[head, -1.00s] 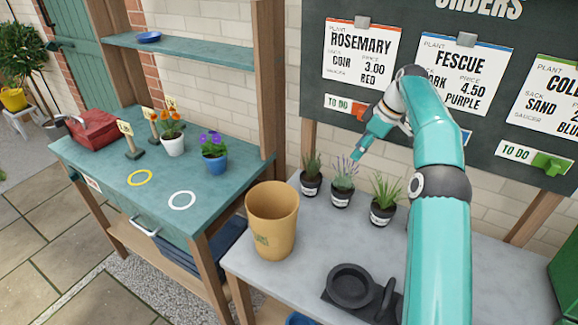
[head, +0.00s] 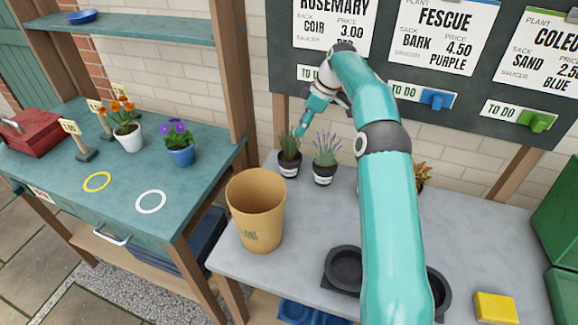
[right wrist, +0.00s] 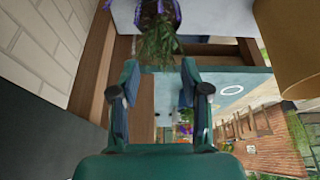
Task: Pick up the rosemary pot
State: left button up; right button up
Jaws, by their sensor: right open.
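The rosemary pot (head: 289,169) is a small dark pot with a pale label and upright dark green sprigs, leftmost in the row on the grey bench. My right gripper (head: 300,131) is close to the tops of its sprigs, beside their upper right. In the right wrist view a green plant (right wrist: 157,45) and its dark pot show at the top, just beyond the open, empty fingers (right wrist: 156,75); purple bits show beside that pot. The lavender pot (head: 323,179) stands close by on the right. My left gripper is not in view.
A tan bucket (head: 256,210) stands in front of the pots, at the left of the grey bench (head: 310,220). My right arm covers part of the bench. A black tray (head: 343,268) and a yellow block (head: 496,307) are nearer. The order board (head: 380,70) rises behind.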

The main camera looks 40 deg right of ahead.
aim_at(290, 156)
jog(key=shift+w+p+x, duration=0.2)
jog(key=shift+p+x, duration=0.2)
jog(key=shift+x, duration=1.9)
jog(key=shift+w+p+x, duration=0.2)
jog(key=shift+p+x, duration=0.2)
jog(key=shift+x, duration=1.9)
jog(key=shift+a+r, duration=0.15)
jog(key=shift+r, duration=0.05)
grip_shut()
